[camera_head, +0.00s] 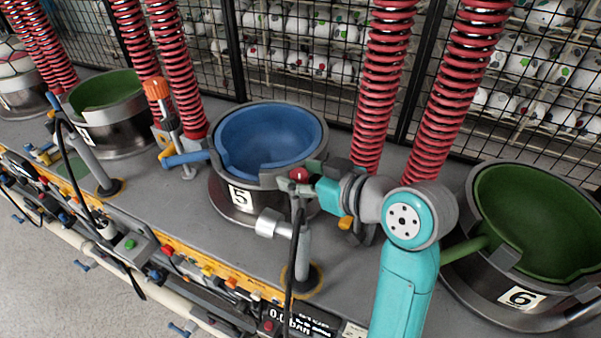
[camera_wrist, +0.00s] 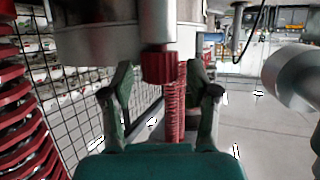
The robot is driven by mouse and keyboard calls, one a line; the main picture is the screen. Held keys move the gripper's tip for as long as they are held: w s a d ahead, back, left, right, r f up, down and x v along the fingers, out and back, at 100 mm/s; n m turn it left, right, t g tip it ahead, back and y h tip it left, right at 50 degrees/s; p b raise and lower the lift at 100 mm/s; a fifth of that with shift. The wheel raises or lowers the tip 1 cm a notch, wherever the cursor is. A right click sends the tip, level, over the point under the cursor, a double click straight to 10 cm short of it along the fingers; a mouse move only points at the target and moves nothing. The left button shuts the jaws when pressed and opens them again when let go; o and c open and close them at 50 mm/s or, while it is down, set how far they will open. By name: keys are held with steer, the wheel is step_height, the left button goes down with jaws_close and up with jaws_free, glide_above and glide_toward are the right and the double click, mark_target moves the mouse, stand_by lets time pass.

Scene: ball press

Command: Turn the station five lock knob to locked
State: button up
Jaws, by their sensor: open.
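Station five is a steel pot with a blue bowl-shaped lining (camera_head: 270,135) and a "5" label. Its red lock knob (camera_head: 299,174) shows as a small red spot at the pot's right front rim. In the wrist view, the red ribbed knob (camera_wrist: 158,67) hangs on a metal shaft under the pot's steel body (camera_wrist: 95,45). My gripper (camera_wrist: 163,92) is open, one finger to each side below the knob, with nothing visible held between them. In the head view, my gripper (camera_head: 316,183) is beside the knob, partly hidden. I cannot tell whether the fingers touch the knob.
Station six (camera_head: 521,297), with a green lining, stands at the right; another green-lined station (camera_head: 118,140) is at the left. Red springs (camera_head: 385,80) rise behind the pots before a wire fence. A grey post with a silver cylinder (camera_head: 272,224) stands in front of station five.

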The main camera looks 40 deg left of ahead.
steer(key=shift+a+f, duration=0.1)
steer(key=shift+a, duration=0.15)
jaws_close()
steer(key=shift+s+a+m+t+h, duration=0.15)
steer(key=shift+m+t+h, duration=0.15)
steer(key=shift+m+t, duration=0.55)
steer(key=shift+m+t+h, duration=0.7)
steer(key=shift+m+t, duration=0.65)
steer(key=shift+t, duration=0.2)
